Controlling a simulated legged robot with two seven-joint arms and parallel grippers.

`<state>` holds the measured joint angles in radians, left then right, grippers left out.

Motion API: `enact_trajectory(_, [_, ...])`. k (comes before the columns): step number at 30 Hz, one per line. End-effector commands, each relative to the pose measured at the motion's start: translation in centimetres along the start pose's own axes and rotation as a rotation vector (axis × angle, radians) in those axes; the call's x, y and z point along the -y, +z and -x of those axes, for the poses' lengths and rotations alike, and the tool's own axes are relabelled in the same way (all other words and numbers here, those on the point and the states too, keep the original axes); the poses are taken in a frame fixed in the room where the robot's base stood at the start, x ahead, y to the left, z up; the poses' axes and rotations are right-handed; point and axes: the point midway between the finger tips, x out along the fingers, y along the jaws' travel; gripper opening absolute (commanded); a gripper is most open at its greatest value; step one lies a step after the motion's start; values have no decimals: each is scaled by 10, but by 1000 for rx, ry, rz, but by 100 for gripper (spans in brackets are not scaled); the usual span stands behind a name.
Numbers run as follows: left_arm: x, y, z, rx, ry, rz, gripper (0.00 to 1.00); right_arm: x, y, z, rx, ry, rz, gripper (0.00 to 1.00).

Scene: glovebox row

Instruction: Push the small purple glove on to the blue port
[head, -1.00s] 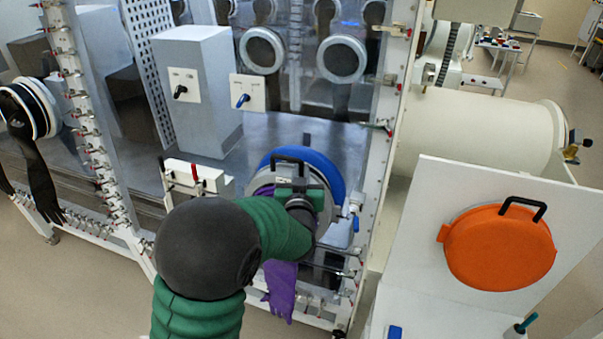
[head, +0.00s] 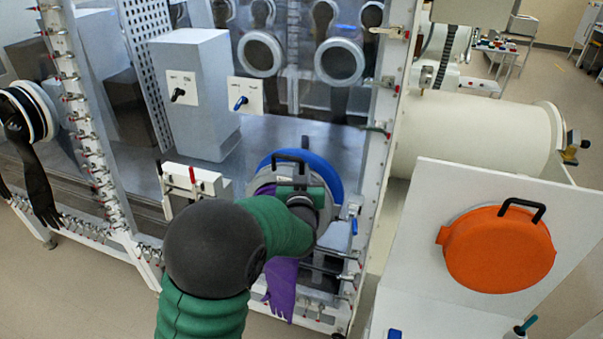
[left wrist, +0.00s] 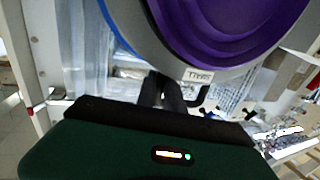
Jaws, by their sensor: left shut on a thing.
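The small purple glove (head: 282,285) hangs below my arm in the head view, its fingers pointing down. The blue port (head: 330,172) shows as a blue rim behind the ring's upper and right side; a blue edge also shows in the left wrist view (left wrist: 112,25). My left gripper (left wrist: 165,92) is shut on the ring's black handle. In the head view my green arm covers much of the ring. I cannot tell whether ring and port touch. My right gripper is not in view.
An orange round cover (head: 500,248) with a black handle is on a white panel at right. A white frame post (head: 378,190) stands right of the port. A white box with a red lever (head: 192,180) is left of it. Black gloves (head: 38,185) hang at far left.

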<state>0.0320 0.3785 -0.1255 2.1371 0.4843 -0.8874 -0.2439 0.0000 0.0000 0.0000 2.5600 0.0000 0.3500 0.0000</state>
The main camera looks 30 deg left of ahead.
Motion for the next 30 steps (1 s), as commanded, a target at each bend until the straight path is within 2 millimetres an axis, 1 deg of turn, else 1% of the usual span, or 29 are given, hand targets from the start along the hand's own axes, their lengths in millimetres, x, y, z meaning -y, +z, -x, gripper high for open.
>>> enact_trajectory(18, [-3, -1, -11, -3, 0, -1, 0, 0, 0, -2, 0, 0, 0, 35])
enact_trajectory(30, [-3, -2, -12, -4, 0, 0, 0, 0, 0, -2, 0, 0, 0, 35])
